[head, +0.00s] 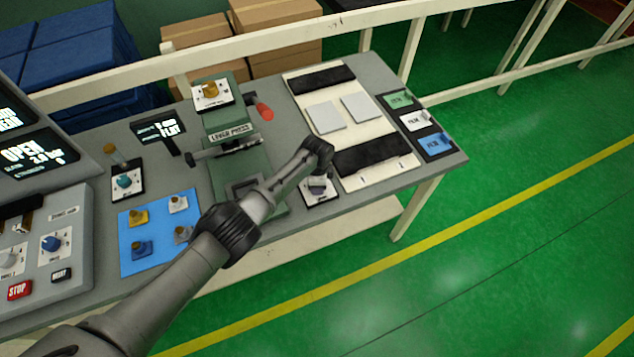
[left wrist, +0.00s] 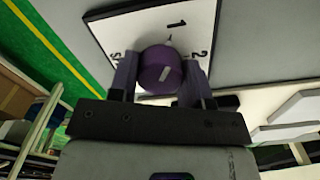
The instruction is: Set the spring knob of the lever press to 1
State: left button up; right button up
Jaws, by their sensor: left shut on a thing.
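The green lever press (head: 228,128) stands near the middle of the bench. In the left wrist view a purple round knob (left wrist: 160,70) sits on a white dial plate (left wrist: 118,28) marked 1 at the top and 2 at the right; the mark at the left is partly hidden. A short pale line on the knob's face slants up to the right. The plate also shows in the head view (head: 322,198), at the press's right. My left gripper (left wrist: 160,82) is shut on the knob, one finger at each side. My right gripper is out of view.
A yellow-topped knob (head: 211,89) stands on the press and a red-tipped handle (head: 264,111) beside it. A blue mat (head: 160,232) holds several small knobs at the left. A pale fixture (head: 335,148) with black pads lies at the right.

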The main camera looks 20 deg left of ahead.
pick_arm(q)
jog(key=o, duration=0.9)
notch_tip(320, 180, up, 14)
jog(key=p, duration=0.2)
jog(key=shift+f, duration=0.1)
dwell(0.4)
